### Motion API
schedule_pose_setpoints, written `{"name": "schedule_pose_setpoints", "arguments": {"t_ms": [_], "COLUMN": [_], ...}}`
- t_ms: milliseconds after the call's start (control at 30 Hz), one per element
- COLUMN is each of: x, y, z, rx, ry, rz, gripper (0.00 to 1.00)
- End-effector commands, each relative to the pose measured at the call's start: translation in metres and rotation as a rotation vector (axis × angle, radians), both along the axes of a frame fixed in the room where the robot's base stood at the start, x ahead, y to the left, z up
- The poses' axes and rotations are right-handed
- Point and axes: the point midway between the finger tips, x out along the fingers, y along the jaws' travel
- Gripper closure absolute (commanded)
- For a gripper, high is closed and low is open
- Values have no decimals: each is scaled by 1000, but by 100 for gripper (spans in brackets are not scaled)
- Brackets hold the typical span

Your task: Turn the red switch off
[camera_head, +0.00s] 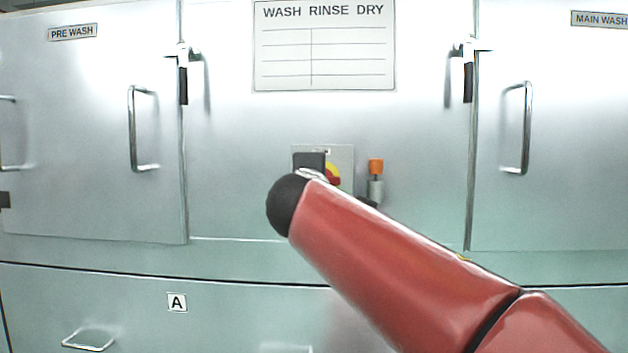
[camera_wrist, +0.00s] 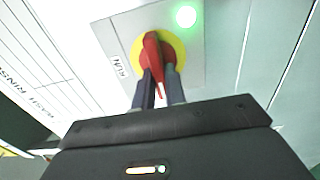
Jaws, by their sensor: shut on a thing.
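The red switch (camera_wrist: 152,50) is a red rotary handle on a yellow disc (camera_wrist: 180,44), mounted on a grey plate (camera_wrist: 112,28) in the wrist view. A label reading RUN (camera_wrist: 120,66) is beside it, and a green lamp (camera_wrist: 186,16) is lit on the plate. My gripper (camera_wrist: 160,88) is at the switch, its two dark fingers shut on the red handle. In the head view my red arm and gripper cover most of the switch; part of the yellow disc and red (camera_head: 333,172) shows beside my gripper (camera_head: 309,160).
The switch plate (camera_head: 343,153) is on a steel cabinet front under a WASH RINSE DRY chart (camera_head: 324,45). An orange-topped fitting (camera_head: 376,168) stands just right of the plate. Doors with bar handles (camera_head: 133,128) (camera_head: 527,128) flank it. A drawer marked A (camera_head: 177,302) is below.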

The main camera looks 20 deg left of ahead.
Motion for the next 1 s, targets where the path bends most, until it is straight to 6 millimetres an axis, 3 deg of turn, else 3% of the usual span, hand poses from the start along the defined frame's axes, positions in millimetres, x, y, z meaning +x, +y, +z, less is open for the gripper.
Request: {"name": "schedule_pose_setpoints", "arguments": {"t_ms": [467,500,633,1000], "x": [0,0,0,-5], "y": [1,1,1,-1], "z": [-1,-1,-1,-1], "rx": [-16,-16,-15,-14], "ry": [-2,-2,-3,-3], "rz": [1,1,1,1], "gripper": [100,85,68,65]}}
